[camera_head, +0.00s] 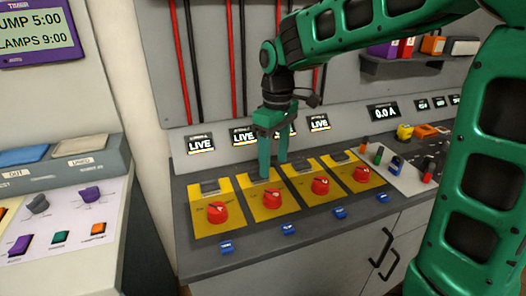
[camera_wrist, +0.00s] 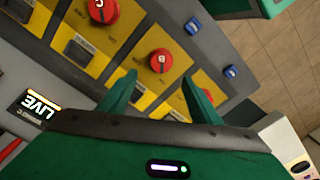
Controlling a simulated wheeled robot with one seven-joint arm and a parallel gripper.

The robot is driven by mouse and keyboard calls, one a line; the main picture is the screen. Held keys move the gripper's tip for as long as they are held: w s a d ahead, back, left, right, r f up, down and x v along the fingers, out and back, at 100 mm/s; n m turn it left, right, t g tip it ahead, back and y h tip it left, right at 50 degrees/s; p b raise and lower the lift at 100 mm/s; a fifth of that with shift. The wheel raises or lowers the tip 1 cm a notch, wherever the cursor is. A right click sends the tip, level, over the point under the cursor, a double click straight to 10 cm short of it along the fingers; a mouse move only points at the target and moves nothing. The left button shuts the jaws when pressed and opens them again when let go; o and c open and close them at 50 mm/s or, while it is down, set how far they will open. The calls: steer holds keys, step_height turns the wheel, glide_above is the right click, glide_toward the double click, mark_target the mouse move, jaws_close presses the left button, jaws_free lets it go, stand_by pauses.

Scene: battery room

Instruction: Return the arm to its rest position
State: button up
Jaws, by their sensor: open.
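My gripper (camera_head: 273,172) is at the end of my green arm, pointing down over the yellow panels on the grey counter in the head view. Its two fingers are apart with nothing between them. Its tips are near the upper part of the second yellow panel from the left. In the wrist view my gripper (camera_wrist: 158,92) shows its fingers spread above a yellow panel, with a red knob (camera_wrist: 162,60) beyond them. I cannot tell whether the tips touch the panel. The red knob of the second panel (camera_head: 272,198) is just below the fingers in the head view.
Other red knobs (camera_head: 217,212) sit on neighbouring yellow panels, with blue tags (camera_head: 289,229) along the counter front. LIVE displays (camera_head: 201,144) line the back. Small coloured pieces (camera_head: 405,132) stand at right. A shelf (camera_head: 400,66) hangs above. A control console (camera_head: 70,215) stands at left.

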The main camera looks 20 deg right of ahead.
steer(key=shift+d, duration=0.1)
steer(key=s+d+m, duration=0.7)
steer(key=s+d, duration=0.4)
steer(key=d, duration=0.4)
steer(key=s+d+f+m, duration=0.2)
steer(key=s+d+m, duration=0.1)
steer(key=s, duration=0.4)
steer(key=s+d+f+m, duration=0.2)
steer(key=s+d+m, duration=0.1)
steer(key=s, duration=0.5)
steer(key=shift+s+d+m, duration=0.15)
steer(key=shift+d+m, duration=0.1)
steer(key=shift+m, duration=0.35)
